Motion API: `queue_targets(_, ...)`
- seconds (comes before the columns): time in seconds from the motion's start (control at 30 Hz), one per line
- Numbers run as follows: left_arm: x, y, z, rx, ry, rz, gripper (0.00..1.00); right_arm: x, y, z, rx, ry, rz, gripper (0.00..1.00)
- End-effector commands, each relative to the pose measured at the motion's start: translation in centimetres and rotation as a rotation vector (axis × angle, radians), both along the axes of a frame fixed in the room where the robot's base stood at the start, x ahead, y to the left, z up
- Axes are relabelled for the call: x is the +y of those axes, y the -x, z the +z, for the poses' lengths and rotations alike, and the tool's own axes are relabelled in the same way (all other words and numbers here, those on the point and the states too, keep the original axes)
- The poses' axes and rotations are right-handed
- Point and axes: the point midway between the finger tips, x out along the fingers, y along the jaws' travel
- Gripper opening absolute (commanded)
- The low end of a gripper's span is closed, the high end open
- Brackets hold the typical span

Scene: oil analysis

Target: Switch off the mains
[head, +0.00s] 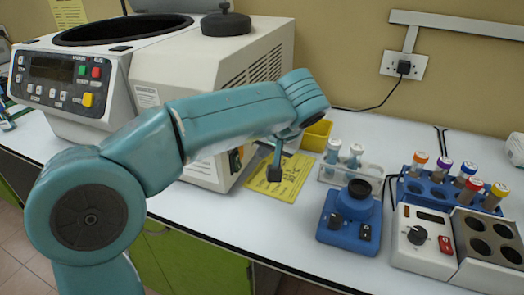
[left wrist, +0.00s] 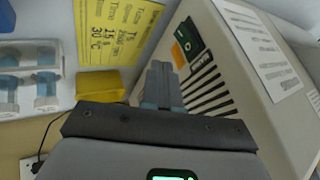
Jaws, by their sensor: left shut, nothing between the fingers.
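A white centrifuge (head: 170,70) stands at the left of the bench. A green and black switch (head: 236,160) is low on its right side panel, partly hidden by my left arm. In the left wrist view the switch (left wrist: 187,38) sits near an orange patch (left wrist: 178,54), beside the vent slots. My left gripper (head: 274,172) is shut and empty, pointing down just to the right of this panel. In the left wrist view its fingers (left wrist: 162,85) are together, below the switch in the picture and apparently apart from it. My right gripper is not in view.
A yellow notice (head: 282,180) lies on the bench under the gripper, with a yellow box (head: 317,135) behind. A vial rack (head: 350,172), blue mixer (head: 350,218), tube rack (head: 450,190) and white heater block (head: 425,240) stand to the right. A wall socket (head: 390,66) holds a black plug.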

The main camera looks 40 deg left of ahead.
Motion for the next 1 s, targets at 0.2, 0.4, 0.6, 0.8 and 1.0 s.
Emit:
queue_targets(0.2,-1.3,1.3,3.9,-0.003,0.001,0.001,0.0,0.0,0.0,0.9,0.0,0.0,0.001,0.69)
queue_targets(0.4,-2.3,2.2,6.1,-0.001,0.0,0.0,0.0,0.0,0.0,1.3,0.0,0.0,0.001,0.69)
queue_targets(0.6,-2.7,2.4,6.7,-0.001,0.0,0.002,0.0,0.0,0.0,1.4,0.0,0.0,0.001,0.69)
queue_targets(0.8,-2.8,2.4,6.6,0.0,0.0,0.002,0.0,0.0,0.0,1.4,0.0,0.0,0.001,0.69)
queue_targets(1.0,-2.8,2.4,6.6,0.0,0.0,0.002,0.0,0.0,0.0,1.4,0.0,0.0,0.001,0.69)
